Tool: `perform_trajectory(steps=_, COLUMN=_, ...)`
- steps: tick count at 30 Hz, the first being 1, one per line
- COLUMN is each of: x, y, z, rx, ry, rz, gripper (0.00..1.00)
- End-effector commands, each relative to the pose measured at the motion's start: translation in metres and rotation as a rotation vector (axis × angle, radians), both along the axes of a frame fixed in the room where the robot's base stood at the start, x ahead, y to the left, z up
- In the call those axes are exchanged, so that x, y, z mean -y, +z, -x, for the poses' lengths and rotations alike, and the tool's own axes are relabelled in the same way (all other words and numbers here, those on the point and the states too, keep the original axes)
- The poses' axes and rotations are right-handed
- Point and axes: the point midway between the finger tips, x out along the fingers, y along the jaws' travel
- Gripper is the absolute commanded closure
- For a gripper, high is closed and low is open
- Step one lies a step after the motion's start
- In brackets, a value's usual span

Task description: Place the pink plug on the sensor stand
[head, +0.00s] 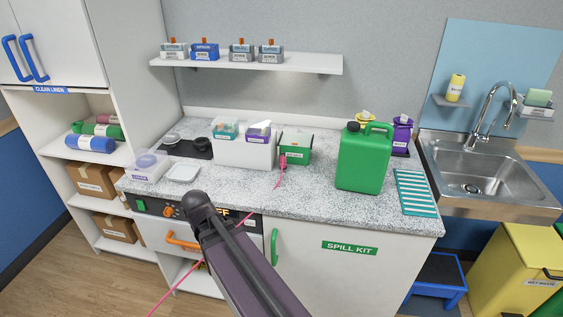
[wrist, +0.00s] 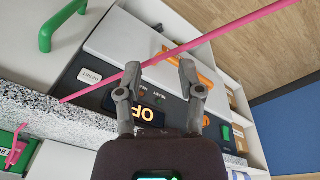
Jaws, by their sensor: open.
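A pink plug (head: 283,160) is at the front of a green box (head: 297,147) on the counter. Its pink cord (head: 279,182) runs over the counter edge and down to the lower left. A pink piece, apparently the plug, shows at the left edge of the wrist view (wrist: 14,150). My gripper (wrist: 159,70) is open, and the pink cord (wrist: 225,32) crosses at its fingertips. I cannot tell whether they touch. My arm hides the gripper in the head view. I cannot identify the sensor stand with certainty.
A green jug (head: 362,162) stands right of the green box, and a white bin (head: 243,154) stands left. The counter (head: 240,188) is clear in front of them. Below are a control panel, a drawer with an orange handle (head: 183,241) and a spill kit door (head: 330,275).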

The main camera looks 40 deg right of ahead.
Motion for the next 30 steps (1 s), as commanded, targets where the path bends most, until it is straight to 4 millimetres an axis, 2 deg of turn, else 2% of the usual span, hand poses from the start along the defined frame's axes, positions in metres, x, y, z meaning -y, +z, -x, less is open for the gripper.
perform_trajectory(steps=1, x=0.018, y=0.013, z=-0.014, rx=0.026, ry=-0.067, rz=0.032, gripper=0.51)
perform_trajectory(steps=5, x=0.070, y=0.037, z=-0.042, rx=0.118, ry=-0.271, rz=0.130, gripper=0.51)
perform_trajectory(steps=9, x=0.137, y=0.069, z=-0.070, rx=0.250, ry=-0.506, rz=0.242, gripper=0.51)
perform_trajectory(steps=15, x=0.225, y=0.114, z=-0.097, rx=0.452, ry=-0.780, rz=0.371, gripper=0.51)
perform_trajectory(steps=18, x=0.257, y=0.132, z=-0.104, rx=0.533, ry=-0.871, rz=0.411, gripper=0.51)
perform_trajectory(steps=21, x=0.278, y=0.143, z=-0.108, rx=0.590, ry=-0.928, rz=0.437, gripper=0.51)
perform_trajectory(steps=24, x=0.289, y=0.148, z=-0.109, rx=0.623, ry=-0.958, rz=0.449, gripper=0.51)
perform_trajectory(steps=30, x=0.292, y=0.149, z=-0.109, rx=0.635, ry=-0.968, rz=0.453, gripper=0.51)
